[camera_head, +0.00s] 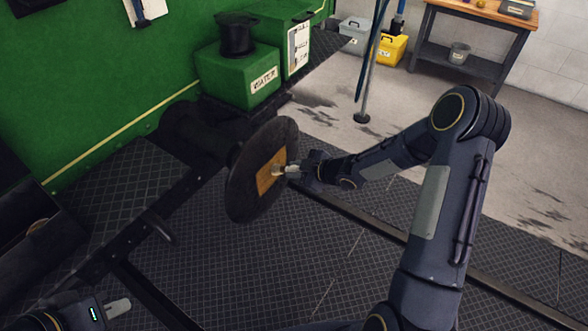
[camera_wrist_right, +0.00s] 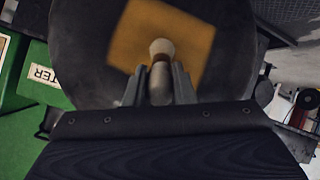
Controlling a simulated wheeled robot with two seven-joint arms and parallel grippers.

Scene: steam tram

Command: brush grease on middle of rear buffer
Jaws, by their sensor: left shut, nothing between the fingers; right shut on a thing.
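The rear buffer is a large dark round disc (camera_head: 245,196) on a thick black shank, standing out from the green tram. A yellow-orange grease patch (camera_head: 266,181) lies on the middle of its face and shows as a square in the right wrist view (camera_wrist_right: 150,22). My right gripper (camera_head: 291,171) is shut on a pale brush (camera_wrist_right: 162,48), whose rounded tip is at the patch; I cannot tell whether it presses on it. Its bristles are not clearly visible. My left gripper (camera_head: 118,307) is shut and empty at the lower left, well away from the buffer.
A green water tank (camera_head: 236,78) with a black cap sits behind the buffer. Dark tread plates (camera_head: 290,250) lie below. A yellow box (camera_head: 391,48), a grey box and a workbench (camera_head: 462,40) stand at the back. The floor between is mostly clear.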

